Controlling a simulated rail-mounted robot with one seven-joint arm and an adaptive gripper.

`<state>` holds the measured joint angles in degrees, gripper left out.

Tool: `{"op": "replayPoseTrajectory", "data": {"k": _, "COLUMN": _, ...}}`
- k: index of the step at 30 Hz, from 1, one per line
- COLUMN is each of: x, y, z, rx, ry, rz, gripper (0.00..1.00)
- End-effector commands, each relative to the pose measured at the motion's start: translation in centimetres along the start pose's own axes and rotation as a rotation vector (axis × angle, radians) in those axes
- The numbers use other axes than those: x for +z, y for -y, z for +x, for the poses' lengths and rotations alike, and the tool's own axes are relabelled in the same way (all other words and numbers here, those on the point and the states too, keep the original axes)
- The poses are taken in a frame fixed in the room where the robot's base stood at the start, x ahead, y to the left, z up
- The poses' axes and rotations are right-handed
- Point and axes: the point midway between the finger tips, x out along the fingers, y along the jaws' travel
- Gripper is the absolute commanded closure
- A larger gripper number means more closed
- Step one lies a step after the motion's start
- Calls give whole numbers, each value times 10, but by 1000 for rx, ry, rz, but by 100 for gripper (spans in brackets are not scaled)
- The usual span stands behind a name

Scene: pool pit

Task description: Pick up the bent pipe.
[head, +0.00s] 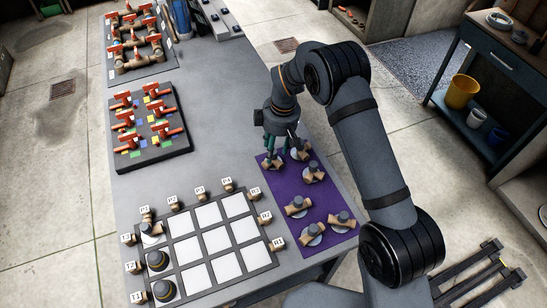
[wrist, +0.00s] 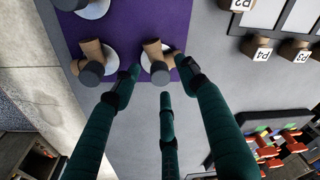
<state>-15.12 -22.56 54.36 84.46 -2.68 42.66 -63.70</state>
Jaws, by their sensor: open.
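Several tan pipe pieces with dark grey ends sit on white discs on a purple mat (head: 277,190). I cannot tell for sure which one is the bent pipe. In the wrist view, one tan pipe piece (wrist: 153,52) with a dark end lies just beyond my fingertips, near the mat's edge. A second pipe piece (wrist: 90,50) lies to its left. My gripper (head: 283,145) is above the far left corner of the mat, over the nearest pipe piece (head: 271,163).
A dark board with white squares (head: 208,240) stands left of the mat, with labelled pipe pieces along its edges. A dark tray of red-handled parts (head: 148,130) lies further left. A workbench with a yellow bucket (head: 463,92) stands right. The table middle is clear.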

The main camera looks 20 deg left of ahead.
Motion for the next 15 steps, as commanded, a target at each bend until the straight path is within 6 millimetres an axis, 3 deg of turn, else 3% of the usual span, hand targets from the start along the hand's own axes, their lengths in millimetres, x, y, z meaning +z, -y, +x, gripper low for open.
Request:
{"op": "replayPoseTrajectory", "data": {"k": 8, "x": 0, "y": -1, "z": 6, "rx": 1, "ry": -1, "rz": 2, "gripper": 57}}
{"op": "replayPoseTrajectory", "data": {"k": 15, "x": 1, "y": -1, "z": 5, "rx": 1, "ry": 0, "rz": 2, "gripper": 70}}
